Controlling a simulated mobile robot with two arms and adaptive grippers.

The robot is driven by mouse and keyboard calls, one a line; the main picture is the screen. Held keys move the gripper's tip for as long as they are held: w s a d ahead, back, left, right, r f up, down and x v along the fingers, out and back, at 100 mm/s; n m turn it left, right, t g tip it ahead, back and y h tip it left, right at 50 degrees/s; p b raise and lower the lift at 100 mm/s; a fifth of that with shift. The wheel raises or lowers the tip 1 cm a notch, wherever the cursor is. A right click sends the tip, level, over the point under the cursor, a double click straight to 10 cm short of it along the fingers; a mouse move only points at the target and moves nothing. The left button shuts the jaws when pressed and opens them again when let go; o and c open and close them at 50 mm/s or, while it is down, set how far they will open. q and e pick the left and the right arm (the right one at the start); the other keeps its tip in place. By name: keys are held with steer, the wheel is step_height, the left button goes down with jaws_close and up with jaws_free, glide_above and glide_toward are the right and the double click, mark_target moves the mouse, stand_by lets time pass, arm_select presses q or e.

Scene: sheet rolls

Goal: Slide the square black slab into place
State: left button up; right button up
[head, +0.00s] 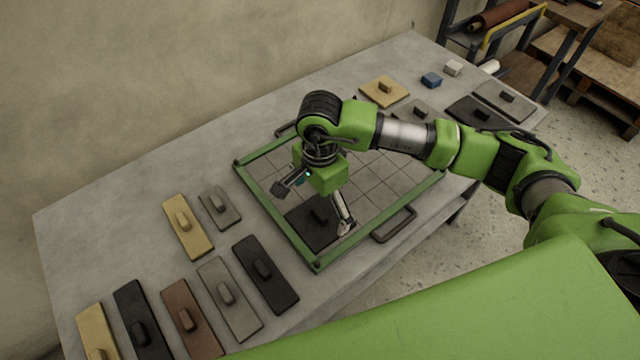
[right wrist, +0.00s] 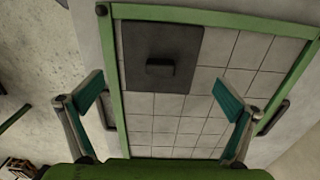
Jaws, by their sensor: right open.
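The square black slab (head: 302,228) lies flat inside the green-framed tray (head: 277,226), at its near left corner. In the right wrist view the slab (right wrist: 140,45) sits in the upper left corner, close along two green rails; whether it touches them I cannot tell. Its raised grip block (right wrist: 160,68) stands on top. My right gripper (head: 314,208) is over the slab with its fingers spread wide. In the right wrist view its two fingertips (right wrist: 159,86) are apart with nothing between them, and the grip block lies ahead of them. My left gripper is not in view.
The tray's gridded floor (right wrist: 180,125) is bare beside the slab. A tray handle (head: 393,224) sticks out at the near side. Several handled slabs, such as a dark one (head: 281,289), lie left of the tray. More slabs and a blue block (head: 431,80) lie beyond it.

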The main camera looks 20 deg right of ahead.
mark_target(320, 213)
steer(key=shift+f+p, duration=0.4)
steer(key=shift+f, duration=2.15)
